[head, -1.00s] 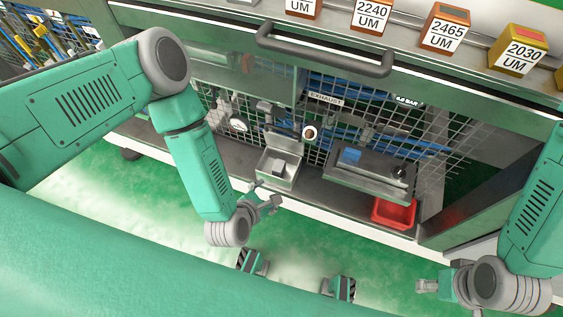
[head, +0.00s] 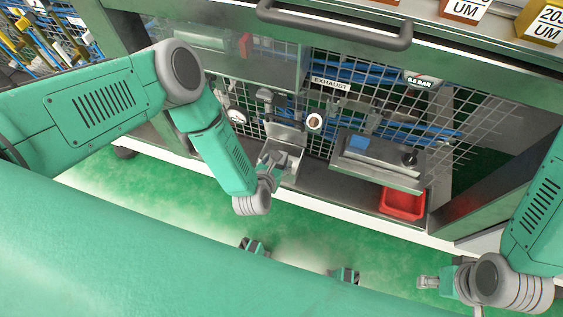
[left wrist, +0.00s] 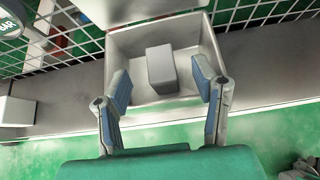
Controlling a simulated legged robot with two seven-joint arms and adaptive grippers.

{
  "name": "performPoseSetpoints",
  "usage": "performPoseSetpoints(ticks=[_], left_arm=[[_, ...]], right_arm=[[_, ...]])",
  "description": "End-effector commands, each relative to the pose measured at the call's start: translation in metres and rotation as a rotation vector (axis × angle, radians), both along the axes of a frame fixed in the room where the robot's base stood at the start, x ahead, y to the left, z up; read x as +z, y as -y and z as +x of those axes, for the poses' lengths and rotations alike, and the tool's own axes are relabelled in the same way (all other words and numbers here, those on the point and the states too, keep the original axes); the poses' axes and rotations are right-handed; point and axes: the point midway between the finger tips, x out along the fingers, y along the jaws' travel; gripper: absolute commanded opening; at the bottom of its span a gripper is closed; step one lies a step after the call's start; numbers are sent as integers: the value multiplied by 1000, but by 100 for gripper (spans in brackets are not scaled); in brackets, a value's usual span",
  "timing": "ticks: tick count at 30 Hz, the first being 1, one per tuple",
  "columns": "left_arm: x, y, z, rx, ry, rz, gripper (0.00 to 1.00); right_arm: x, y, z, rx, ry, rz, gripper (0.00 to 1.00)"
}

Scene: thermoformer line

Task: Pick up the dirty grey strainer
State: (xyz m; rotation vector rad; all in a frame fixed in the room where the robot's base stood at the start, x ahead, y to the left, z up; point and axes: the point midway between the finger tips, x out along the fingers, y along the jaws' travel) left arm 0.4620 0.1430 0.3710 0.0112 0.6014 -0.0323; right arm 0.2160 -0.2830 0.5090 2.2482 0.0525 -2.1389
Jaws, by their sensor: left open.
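The grey strainer (left wrist: 160,68) is a plain block standing inside an open steel box (left wrist: 205,45). Dirt on it cannot be made out. In the left wrist view my left gripper (left wrist: 162,88) is open, its two blue-padded fingers at the box's front, one to each side of the strainer and apart from it. In the head view the left gripper (head: 272,163) reaches over the steel box (head: 292,160) and largely hides the strainer. My right gripper (head: 424,282) is at the lower right, over the green floor and away from the box; its finger gap is unclear.
The box stands on a low shelf before a wire mesh. A round gauge (head: 237,116) is to its left. To its right are a steel unit (head: 375,165) and a red bin (head: 403,203). A thick handle bar (head: 335,30) runs above. Green floor lies in front.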

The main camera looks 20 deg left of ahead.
Motion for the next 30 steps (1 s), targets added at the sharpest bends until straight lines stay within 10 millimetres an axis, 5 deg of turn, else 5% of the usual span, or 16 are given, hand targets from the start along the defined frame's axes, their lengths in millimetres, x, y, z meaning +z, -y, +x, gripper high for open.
performPoseSetpoints(ticks=[6, 18, 23, 30], left_arm=[[-26, 2, 23, -1, 4, 3, 53], [-36, 3, 40, -1, -4, 1, 53], [-37, 2, 40, -1, -3, 1, 1], [-35, 2, 36, -1, -5, 2, 1]], right_arm=[[-21, 0, 0, 1, 0, 1, 40], [-27, 0, 0, 0, 0, 0, 40], [-27, 0, 0, 1, 0, 0, 40], [-26, 0, 0, 0, 0, 0, 40]])
